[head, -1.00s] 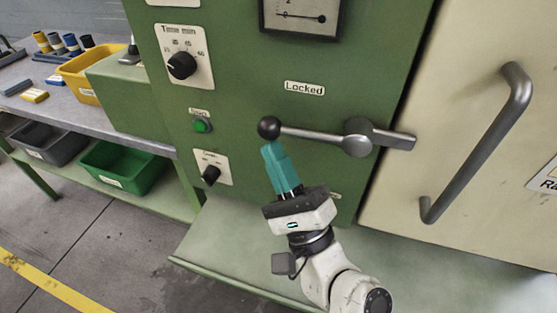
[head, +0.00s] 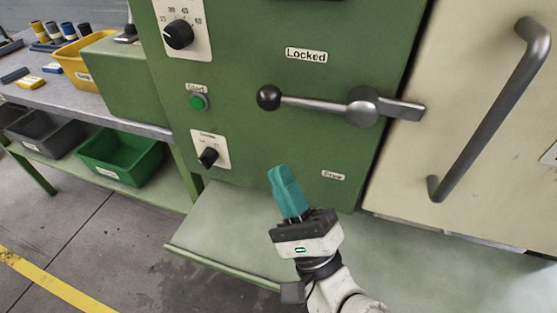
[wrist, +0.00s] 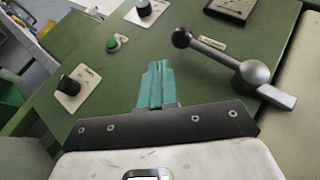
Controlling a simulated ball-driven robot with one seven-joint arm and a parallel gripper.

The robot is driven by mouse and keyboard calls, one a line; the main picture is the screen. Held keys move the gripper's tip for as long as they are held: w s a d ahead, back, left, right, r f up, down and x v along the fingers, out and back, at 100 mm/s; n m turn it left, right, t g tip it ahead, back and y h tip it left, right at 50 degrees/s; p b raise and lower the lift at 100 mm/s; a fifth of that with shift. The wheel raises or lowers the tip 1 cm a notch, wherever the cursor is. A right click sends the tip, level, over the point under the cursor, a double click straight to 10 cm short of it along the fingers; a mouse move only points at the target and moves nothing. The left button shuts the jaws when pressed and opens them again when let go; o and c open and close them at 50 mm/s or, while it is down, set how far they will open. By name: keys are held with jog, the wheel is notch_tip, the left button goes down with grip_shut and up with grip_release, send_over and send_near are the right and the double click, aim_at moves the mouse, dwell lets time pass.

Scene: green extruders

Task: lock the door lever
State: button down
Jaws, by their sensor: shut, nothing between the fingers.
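The door lever (head: 315,104) is a grey metal bar with a black ball knob (head: 268,97) at its left end and a round hub (head: 362,106) on the green panel. It lies nearly level, below the "Locked" label (head: 306,55). A label reading "Free" (head: 333,175) sits lower, below the hub. My gripper (head: 284,174) has teal fingers, shut and empty. It is below the knob and apart from it. In the wrist view the lever (wrist: 220,56) is at upper right, with the fingers (wrist: 157,66) to its left.
A green button (head: 198,102) and dials (head: 208,157) are on the panel left of the lever. A cream door with a long grey handle (head: 490,120) stands at right. A pale green shelf (head: 225,235) juts out below. A bench with bins (head: 122,157) is at left.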

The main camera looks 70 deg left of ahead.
jog(key=d+f, duration=0.3)
jog(key=f, duration=0.2)
jog(key=shift+s+d+b, duration=0.2)
jog(key=shift+d+b, duration=0.15)
jog(key=shift+d, duration=0.05)
jog(key=shift+f, duration=0.1)
